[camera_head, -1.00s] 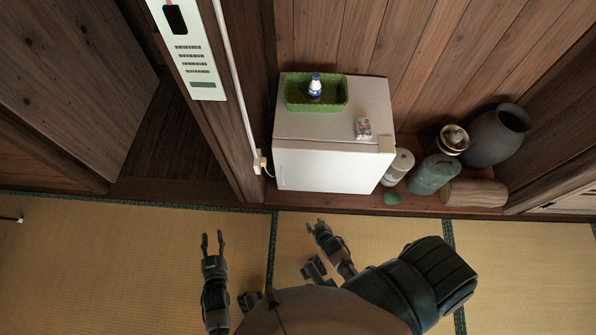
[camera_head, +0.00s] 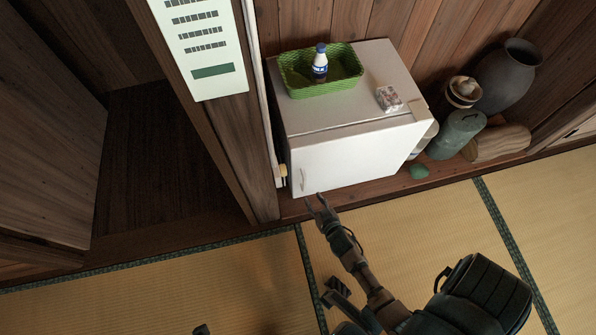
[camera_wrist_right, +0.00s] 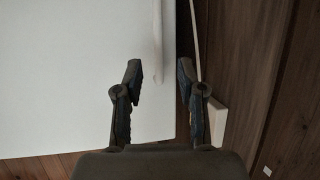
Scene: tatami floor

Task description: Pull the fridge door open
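The small white fridge (camera_head: 345,160) stands against the wooden wall, its door shut. A slim vertical handle (camera_head: 303,180) sits near the door's left edge. My right gripper (camera_head: 320,200) is open and empty, low in front of the door near that handle. In the right wrist view the two fingers (camera_wrist_right: 160,70) are spread, and the pale handle (camera_wrist_right: 157,40) shows ahead, between their lines; contact is not visible. A small dark tip at the bottom edge of the head view seems to be my left gripper (camera_head: 202,329); the rest is out of frame.
A green basket (camera_head: 290,82) with a blue-and-white bottle (camera_head: 320,62) and a small pack (camera_head: 389,98) are on the fridge. A wooden post (camera_head: 225,130) stands close to its left. Jars (camera_head: 456,135) are at right. The tatami (camera_head: 400,225) in front is mostly clear.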

